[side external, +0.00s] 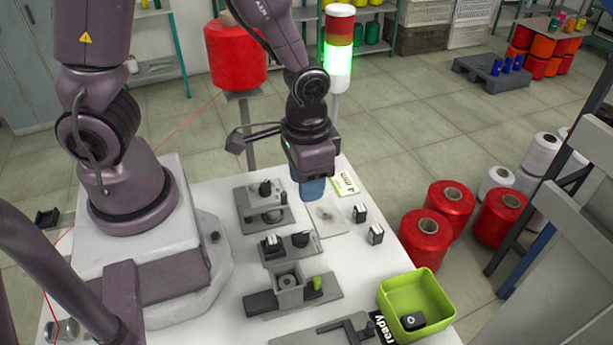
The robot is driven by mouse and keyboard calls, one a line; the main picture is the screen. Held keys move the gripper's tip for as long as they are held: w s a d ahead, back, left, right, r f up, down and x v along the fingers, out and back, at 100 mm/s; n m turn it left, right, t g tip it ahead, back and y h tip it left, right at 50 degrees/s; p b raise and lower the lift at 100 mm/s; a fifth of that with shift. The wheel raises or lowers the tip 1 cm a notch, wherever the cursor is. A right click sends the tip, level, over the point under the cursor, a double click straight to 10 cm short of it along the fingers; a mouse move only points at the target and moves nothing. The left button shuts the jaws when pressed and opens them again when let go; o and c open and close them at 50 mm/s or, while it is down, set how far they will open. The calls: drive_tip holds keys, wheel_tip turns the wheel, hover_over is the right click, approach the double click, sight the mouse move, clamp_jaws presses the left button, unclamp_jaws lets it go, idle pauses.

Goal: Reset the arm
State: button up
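My gripper (312,188) hangs down over the far part of the white work table (222,180), at the end of my purple-grey arm. A blue part shows below its dark body, just above or at a pale square plate (328,220). I cannot tell whether the blue part is the fingers or something between them, nor whether the fingers are apart. A grey fixture with a black knob (265,189) stands to the left of the gripper.
Two small black-and-white pieces (376,234) stand right of the plate. More grey fixtures (289,282) fill the table's middle. A green bin (409,290) holding a dark piece is at the front right. Red spools (425,236) stand on the floor. A lit signal tower (338,55) is behind.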

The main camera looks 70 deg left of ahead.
idle(0.3)
drive_tip(key=s+a+r+t, duration=0.2)
drive_tip(key=s+r, duration=0.1)
drive_tip(key=r, duration=0.7)
drive_tip(key=s+a+r+t, duration=0.2)
drive_tip(key=s+r+t, duration=0.1)
drive_tip(key=r, duration=0.7)
drive_tip(key=shift+a+r+n+t, duration=0.25)
drive_tip(key=shift+r+n+t, duration=0.05)
drive_tip(key=shift+r+n, duration=0.1)
